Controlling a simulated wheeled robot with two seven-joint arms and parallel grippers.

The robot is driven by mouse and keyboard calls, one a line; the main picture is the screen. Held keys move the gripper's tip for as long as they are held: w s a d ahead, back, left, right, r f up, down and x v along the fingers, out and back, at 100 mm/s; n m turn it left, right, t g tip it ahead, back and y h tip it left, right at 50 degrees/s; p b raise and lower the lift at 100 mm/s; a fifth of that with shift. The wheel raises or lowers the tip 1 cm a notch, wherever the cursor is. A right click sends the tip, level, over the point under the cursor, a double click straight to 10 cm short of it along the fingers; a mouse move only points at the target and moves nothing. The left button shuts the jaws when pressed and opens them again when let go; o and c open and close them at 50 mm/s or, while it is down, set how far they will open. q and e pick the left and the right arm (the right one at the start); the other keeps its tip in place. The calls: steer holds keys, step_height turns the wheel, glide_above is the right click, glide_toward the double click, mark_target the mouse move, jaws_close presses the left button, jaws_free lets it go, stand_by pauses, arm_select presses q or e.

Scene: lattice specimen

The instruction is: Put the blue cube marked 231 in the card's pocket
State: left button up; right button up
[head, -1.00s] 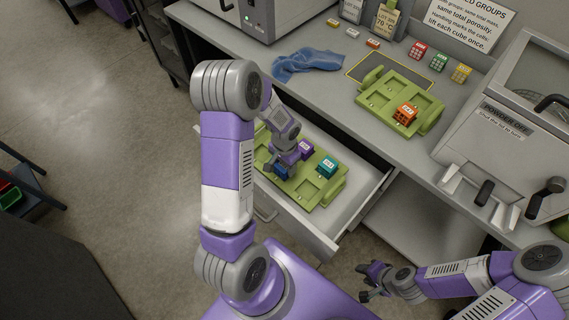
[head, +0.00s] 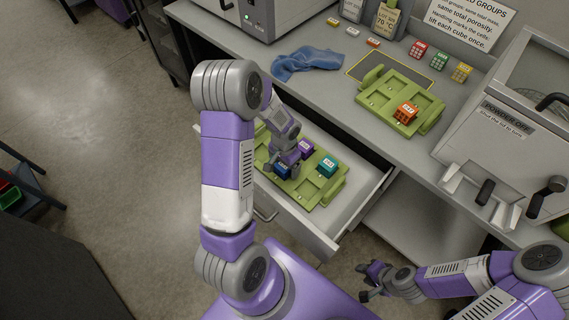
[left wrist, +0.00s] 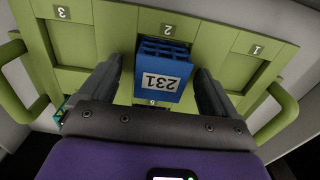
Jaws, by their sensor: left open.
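The blue cube marked 231 (left wrist: 164,71) sits on the green tray (head: 331,194) in the open drawer. In the left wrist view it stands by the number 2, between the two fingers of my left gripper (left wrist: 160,88), with visible gaps on both sides. My left gripper (head: 281,167) is open around the cube and partly hides it in the head view (head: 282,171). Purple (head: 304,149) and teal (head: 327,167) cubes sit on the same tray. My right gripper (head: 366,282) is open and empty, low at the front. A lot card (head: 388,18) stands behind the bench; which card is meant is unclear.
A second green tray (head: 375,96) on the bench holds an orange cube (head: 405,111). Red, green and yellow-orange cubes stand behind it. A blue cloth (head: 305,63) lies to its left. A powder box (head: 510,135) is at the right. The drawer's rim (head: 362,207) surrounds the lower tray.

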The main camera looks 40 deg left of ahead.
arm_select(q)
steer(key=shift+o, duration=0.5)
steer(key=shift+r+p, duration=1.95)
steer(key=shift+r, duration=0.6)
step_height(320, 180, up, 8)
steer(key=p, duration=0.2)
steer(key=shift+f, duration=0.25)
